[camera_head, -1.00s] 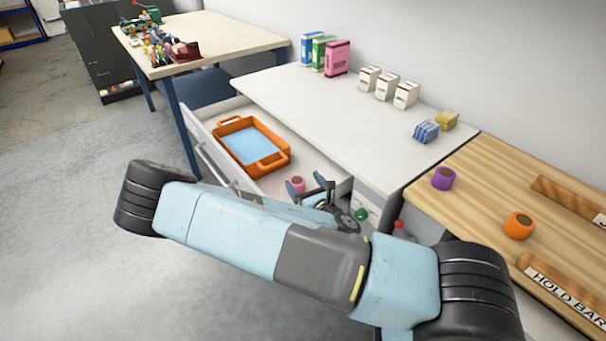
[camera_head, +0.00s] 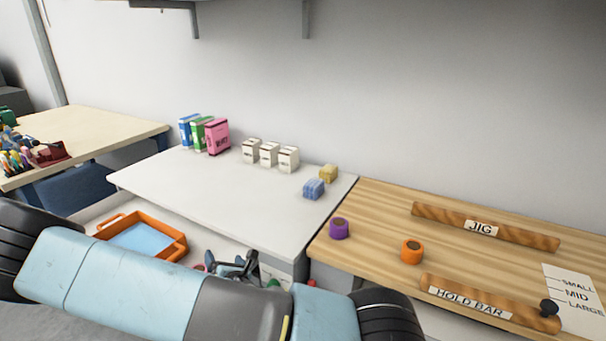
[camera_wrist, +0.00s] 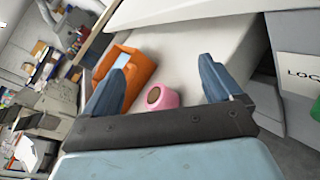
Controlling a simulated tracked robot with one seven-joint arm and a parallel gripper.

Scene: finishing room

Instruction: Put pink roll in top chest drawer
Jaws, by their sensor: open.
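The pink roll (camera_wrist: 162,96) lies in the open top chest drawer (camera_wrist: 190,55), near the orange tray. In the wrist view it shows between the two blue fingers of my gripper (camera_wrist: 165,66), with clear space on both sides. My gripper is open and empty, at the right end of the drawer. In the head view my gripper (camera_head: 238,266) is partly hidden by my own arm, and the roll is mostly hidden there. The white chest top (camera_head: 215,195) is behind the drawer.
The orange tray (camera_head: 178,244) with a blue inside fills the drawer's left part. Boxes and sponges stand on the chest top. The wooden bench (camera_head: 375,215) at right holds a purple roll (camera_head: 339,228), an orange roll (camera_head: 411,251), a jig bar and a hold bar.

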